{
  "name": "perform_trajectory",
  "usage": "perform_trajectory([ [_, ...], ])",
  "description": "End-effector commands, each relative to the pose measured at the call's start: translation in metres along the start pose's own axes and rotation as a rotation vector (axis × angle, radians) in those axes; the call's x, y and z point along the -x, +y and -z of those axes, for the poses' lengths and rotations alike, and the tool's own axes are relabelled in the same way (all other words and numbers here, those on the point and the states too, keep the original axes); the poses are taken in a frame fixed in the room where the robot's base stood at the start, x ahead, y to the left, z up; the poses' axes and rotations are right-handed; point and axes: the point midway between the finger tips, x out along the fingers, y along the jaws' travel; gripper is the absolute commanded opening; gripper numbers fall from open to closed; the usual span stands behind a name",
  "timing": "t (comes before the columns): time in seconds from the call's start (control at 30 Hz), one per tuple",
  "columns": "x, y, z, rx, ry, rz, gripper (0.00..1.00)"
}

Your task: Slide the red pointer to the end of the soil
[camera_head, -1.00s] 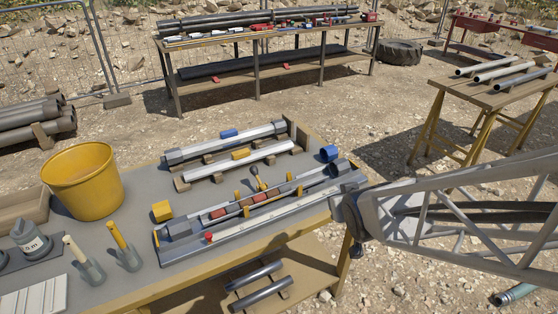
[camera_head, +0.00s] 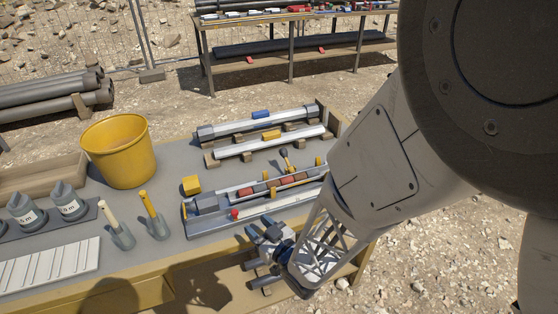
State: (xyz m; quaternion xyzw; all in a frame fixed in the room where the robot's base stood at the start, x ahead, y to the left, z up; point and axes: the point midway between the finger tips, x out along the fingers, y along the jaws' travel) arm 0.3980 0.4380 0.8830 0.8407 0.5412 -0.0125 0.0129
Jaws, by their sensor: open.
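The small red pointer (camera_head: 235,214) sits near the left end of a long grey rail along the front of the bench rack. Behind it, reddish-brown soil pieces (camera_head: 287,181) lie in a long trough with yellow uprights. My gripper (camera_head: 254,231) is open and empty, just in front of the rail and to the right of the pointer, apart from it. My arm comes in from the right and hides the right end of the rail and trough.
Long tubes (camera_head: 255,125) lie behind the trough.

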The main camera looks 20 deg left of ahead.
Motion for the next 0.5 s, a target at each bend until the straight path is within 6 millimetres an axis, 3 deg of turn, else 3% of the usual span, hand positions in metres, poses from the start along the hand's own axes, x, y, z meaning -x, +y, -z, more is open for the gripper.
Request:
perform_trajectory([
  [0.13, -0.0011, -0.0127, -0.0055, -0.007, 0.031, 0.031, 0.47],
  [0.5, -0.0012, -0.014, -0.0057, -0.008, 0.036, 0.035, 0.47],
])
